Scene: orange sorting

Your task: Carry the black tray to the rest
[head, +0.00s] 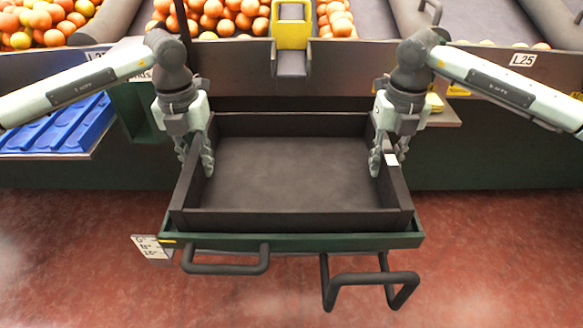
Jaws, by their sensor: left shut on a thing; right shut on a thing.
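The black tray (290,219) is empty and sits in the middle of the head view, level, on or just above a green-edged shelf with black handles; I cannot tell whether it touches. My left gripper (196,165) is shut on the tray's left side wall. My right gripper (386,163) is shut on the tray's right side wall, beside a small white label. The lower fingers reach inside the tray, and the outer fingers are partly hidden. No thing named as the rest can be made out for certain.
The green-edged shelf (300,241) has black handles (225,268) at its front and a paper card (151,247) at its left. Blue trays (62,125) lie at the left. Oranges (225,18) fill bins behind, with a yellow part (291,28) between. The red floor in front is clear.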

